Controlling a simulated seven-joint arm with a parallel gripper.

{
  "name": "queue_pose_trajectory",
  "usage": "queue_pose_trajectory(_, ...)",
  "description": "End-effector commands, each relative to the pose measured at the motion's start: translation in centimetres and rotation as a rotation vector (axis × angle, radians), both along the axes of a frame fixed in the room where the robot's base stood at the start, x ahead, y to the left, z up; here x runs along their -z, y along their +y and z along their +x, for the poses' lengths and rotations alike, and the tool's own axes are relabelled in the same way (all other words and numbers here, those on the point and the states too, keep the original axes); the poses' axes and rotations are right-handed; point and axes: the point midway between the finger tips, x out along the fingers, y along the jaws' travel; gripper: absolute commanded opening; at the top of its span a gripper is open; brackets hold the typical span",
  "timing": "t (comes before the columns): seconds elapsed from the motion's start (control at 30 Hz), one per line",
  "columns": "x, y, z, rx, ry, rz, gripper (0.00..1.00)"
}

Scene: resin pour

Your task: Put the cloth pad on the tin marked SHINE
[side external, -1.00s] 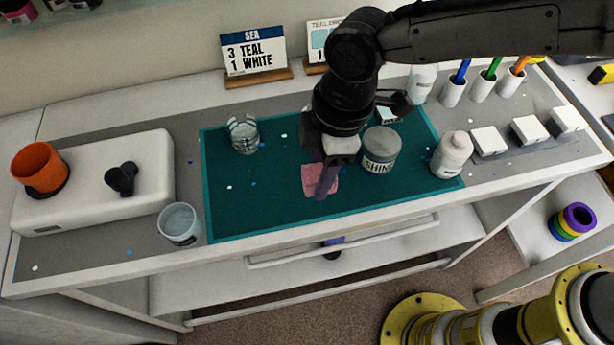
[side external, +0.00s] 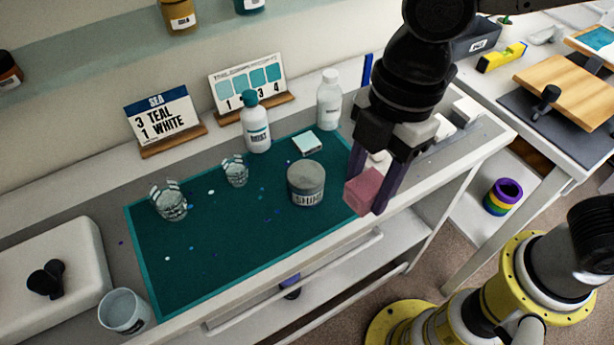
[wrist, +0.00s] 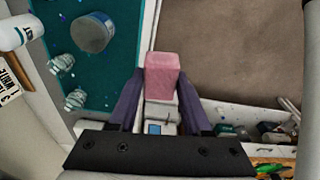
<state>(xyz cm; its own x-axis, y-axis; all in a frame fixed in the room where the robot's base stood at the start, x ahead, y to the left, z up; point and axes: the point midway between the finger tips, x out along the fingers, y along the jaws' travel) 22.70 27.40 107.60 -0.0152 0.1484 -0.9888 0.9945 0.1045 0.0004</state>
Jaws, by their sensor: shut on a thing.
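The cloth pad is a pink block (side external: 362,192) held between the purple fingers of my gripper (side external: 383,197), which is shut on it. In the side view it appears raised above the right front edge of the mat, to the right of the tin. The SHINE tin (side external: 306,185) is a squat grey-lidded tin standing upright on the teal mat, its label partly readable and its top bare. The wrist view also shows the pad (wrist: 161,75) between the fingertips, and the tin (wrist: 92,33) at upper left, apart from the pad.
The teal mat (side external: 190,270) also carries glass cups (side external: 170,203), a white bottle (side external: 255,125) and a small pale block (side external: 307,143). Another white bottle (side external: 329,100) stands behind. Signs (side external: 165,120) line the back. A clear cup (side external: 125,310) stands at front left.

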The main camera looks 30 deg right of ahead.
Motion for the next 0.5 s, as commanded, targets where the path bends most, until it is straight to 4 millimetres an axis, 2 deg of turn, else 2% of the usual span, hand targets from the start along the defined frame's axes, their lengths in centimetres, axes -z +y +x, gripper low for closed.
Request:
queue_pose_trajectory(0.1,-2.1,-3.4,0.7,0.004,-0.003,0.003,0.00)
queue_pose_trajectory(0.23,-3.8,-6.2,1.4,0.046,-0.002,0.002,0.00)
queue_pose_trajectory(0.37,-4.6,-7.3,2.2,0.093,0.000,0.000,0.00)
queue_pose_trajectory(0.5,-4.0,-6.7,3.6,0.106,0.004,-0.002,0.00)
